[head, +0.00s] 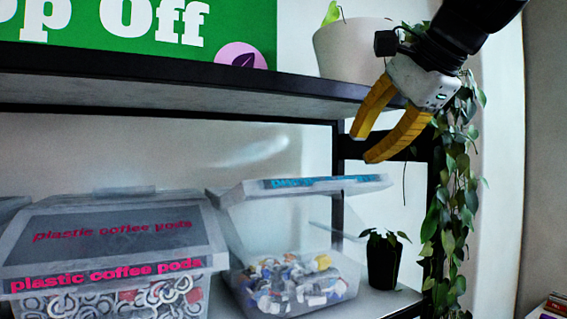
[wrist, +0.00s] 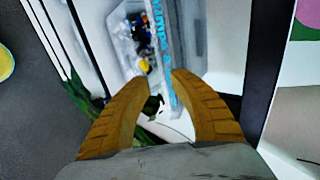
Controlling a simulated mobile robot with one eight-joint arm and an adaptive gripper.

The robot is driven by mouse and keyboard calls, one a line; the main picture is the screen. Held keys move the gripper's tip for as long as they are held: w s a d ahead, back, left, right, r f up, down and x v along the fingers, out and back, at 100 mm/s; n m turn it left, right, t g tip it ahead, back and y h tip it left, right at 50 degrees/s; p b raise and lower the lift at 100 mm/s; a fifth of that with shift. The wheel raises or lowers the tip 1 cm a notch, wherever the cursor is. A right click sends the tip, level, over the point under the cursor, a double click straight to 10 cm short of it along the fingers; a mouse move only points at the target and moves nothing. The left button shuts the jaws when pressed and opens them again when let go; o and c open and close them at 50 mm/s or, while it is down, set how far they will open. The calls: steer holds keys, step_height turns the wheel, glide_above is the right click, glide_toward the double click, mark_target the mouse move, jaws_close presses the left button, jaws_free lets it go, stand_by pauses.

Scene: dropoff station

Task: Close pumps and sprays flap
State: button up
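The clear pumps and sprays bin (head: 351,272) stands on the lower shelf, with mixed small plastic parts inside. Its flap (head: 345,184) is raised, with the blue-lettered front edge held well above the bin body. The lettering is too oblique to read fully. In the wrist view the flap's lettered edge (wrist: 162,38) runs down toward the space between my fingertips. My gripper (head: 365,144) has two yellow fingers spread apart with nothing between them. It is above and to the right of the flap, in front of the upper shelf edge. I see no contact.
A closed plastic coffee pods bin (head: 110,245) stands left of the open bin. A small dark potted plant (head: 382,262) stands to its right. The upper shelf (head: 200,85) carries a white pot (head: 345,48), close to my gripper. A trailing plant (head: 455,160) hangs at the right.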

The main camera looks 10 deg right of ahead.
mark_target(338, 181)
steer(key=x, duration=1)
steer(key=shift+f+p, duration=0.2)
steer(key=shift+p, duration=0.1)
jaws_close()
steer(key=shift+s, duration=0.1)
